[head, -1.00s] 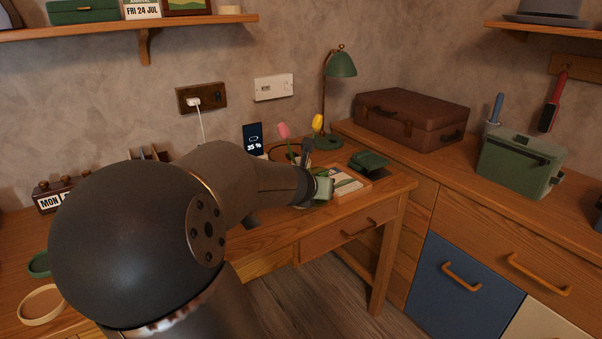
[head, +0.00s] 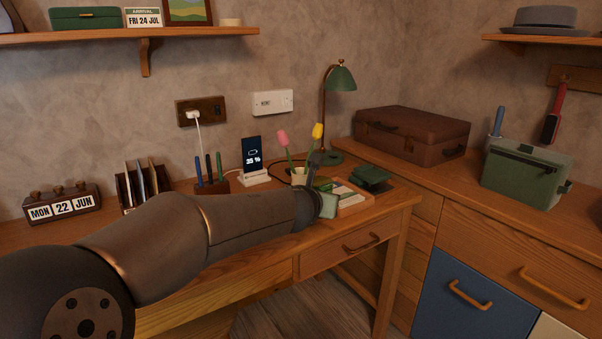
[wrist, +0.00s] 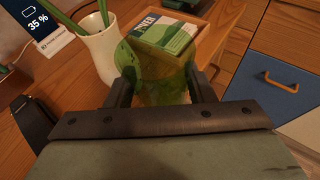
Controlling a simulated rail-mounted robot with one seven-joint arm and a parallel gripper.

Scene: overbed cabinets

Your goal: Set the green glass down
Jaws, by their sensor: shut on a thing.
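The green glass (wrist: 160,82) is see-through and sits between the two fingers of my gripper (wrist: 158,88) in the wrist view. The gripper is shut on it. Behind the glass are a wooden tray (wrist: 226,12) with a green-and-white box (wrist: 163,34) and, to the left, a white vase (wrist: 103,52). In the head view my gripper (head: 326,200) is over the right part of the desk (head: 385,208), near the tray's left side. The glass is hard to make out there. I cannot tell whether its base touches the desk.
A phone on a stand (head: 252,158) and the vase with tulips (head: 299,175) stand behind the gripper. A green lamp (head: 340,80) stands at the back. A dark strap-like thing (wrist: 33,122) lies left in the wrist view. The desk's front edge is close on the right.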

